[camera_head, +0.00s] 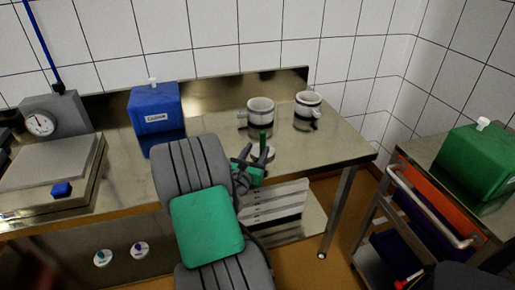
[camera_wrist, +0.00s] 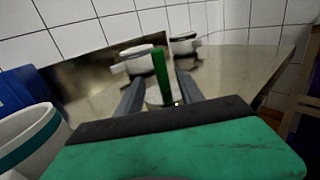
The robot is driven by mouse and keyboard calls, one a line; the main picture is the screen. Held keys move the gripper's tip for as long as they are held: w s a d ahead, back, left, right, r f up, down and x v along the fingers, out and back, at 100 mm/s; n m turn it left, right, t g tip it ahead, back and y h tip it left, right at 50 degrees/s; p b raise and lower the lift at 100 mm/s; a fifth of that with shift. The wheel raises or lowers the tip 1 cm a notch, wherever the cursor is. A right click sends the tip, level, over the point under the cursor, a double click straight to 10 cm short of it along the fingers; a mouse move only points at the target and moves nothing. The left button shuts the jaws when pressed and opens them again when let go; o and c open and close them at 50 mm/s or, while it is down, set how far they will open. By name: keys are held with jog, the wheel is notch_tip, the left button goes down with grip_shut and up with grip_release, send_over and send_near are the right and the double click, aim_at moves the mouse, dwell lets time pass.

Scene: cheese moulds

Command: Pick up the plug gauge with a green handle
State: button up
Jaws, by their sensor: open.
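The plug gauge with a green handle (camera_head: 263,141) stands upright near the front edge of the steel table, right of centre. In the wrist view its green handle (camera_wrist: 160,72) rises between my two fingers, above a pale round base (camera_wrist: 160,97). My gripper (camera_head: 254,160) is open, with one finger on each side of the handle in the wrist view (camera_wrist: 161,80). I cannot tell whether the handle is fully between the fingertips or just beyond them. No contact shows. In the head view my gripper partly hides the gauge's lower part.
Two white moulds with dark bands (camera_head: 260,112) (camera_head: 308,105) stand behind the gauge on the table (camera_head: 340,148). A blue box (camera_head: 155,108) and a scale (camera_head: 50,165) are to the left. A white vessel with a teal band (camera_wrist: 30,140) is close at left in the wrist view.

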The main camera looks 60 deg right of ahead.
aim_at(262, 143)
jog(key=d, duration=0.4)
jog(key=d+p, duration=0.1)
jog(key=d, duration=0.1)
jog(key=shift+w, duration=0.4)
grip_shut()
dwell(0.9)
